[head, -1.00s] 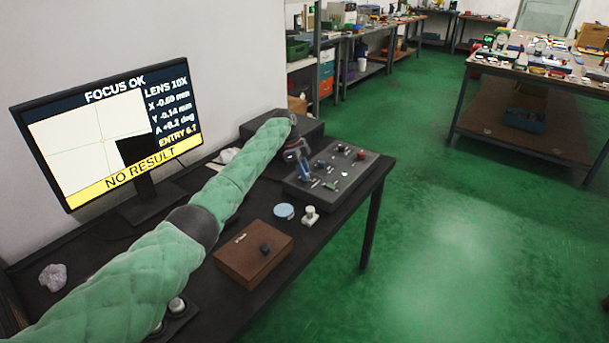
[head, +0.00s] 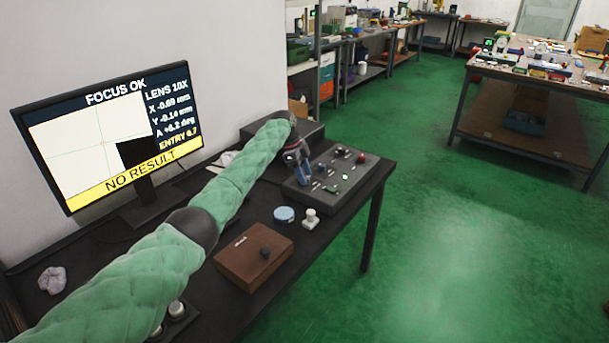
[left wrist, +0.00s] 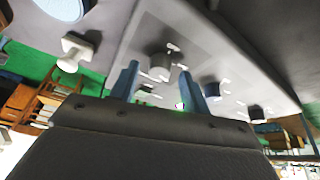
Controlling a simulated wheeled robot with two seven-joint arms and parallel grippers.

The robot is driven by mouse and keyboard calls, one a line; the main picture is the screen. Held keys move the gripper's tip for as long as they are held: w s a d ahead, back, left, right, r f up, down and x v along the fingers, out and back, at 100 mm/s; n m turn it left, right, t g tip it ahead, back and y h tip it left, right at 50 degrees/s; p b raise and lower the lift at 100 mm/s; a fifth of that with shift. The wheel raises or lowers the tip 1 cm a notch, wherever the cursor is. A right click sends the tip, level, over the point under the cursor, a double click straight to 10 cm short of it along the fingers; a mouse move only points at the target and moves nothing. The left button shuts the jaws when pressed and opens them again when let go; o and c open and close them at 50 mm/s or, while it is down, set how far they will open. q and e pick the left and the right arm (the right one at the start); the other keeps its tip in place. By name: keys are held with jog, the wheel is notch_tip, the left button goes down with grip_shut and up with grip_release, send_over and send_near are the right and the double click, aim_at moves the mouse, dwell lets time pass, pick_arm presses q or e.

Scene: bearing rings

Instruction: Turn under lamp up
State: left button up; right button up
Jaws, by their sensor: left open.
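The control console (head: 358,190) is a dark grey box with several knobs and small lights on its top, at the right end of the dark bench. My left gripper (head: 304,180) is over the console's left part, pointing down, and hides some of its controls. In the left wrist view its two blue fingers (left wrist: 160,76) are apart, and a grey knob (left wrist: 158,64) shows between their tips. Whether the fingers touch the knob I cannot tell. Another dark knob (left wrist: 210,87) is to the right. The labels are too small to read. My right gripper is not in view.
A monitor (head: 110,135) reading "FOCUS OK" and "NO RESULT" stands at the left. A brown box (head: 250,262), a blue round tin (head: 284,214) and a small white stamp-like piece (head: 311,219) are in front of the console.

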aim_at(297, 180)
pick_arm(q)
jog(key=b+v, duration=0.1)
jog(key=v, duration=0.6)
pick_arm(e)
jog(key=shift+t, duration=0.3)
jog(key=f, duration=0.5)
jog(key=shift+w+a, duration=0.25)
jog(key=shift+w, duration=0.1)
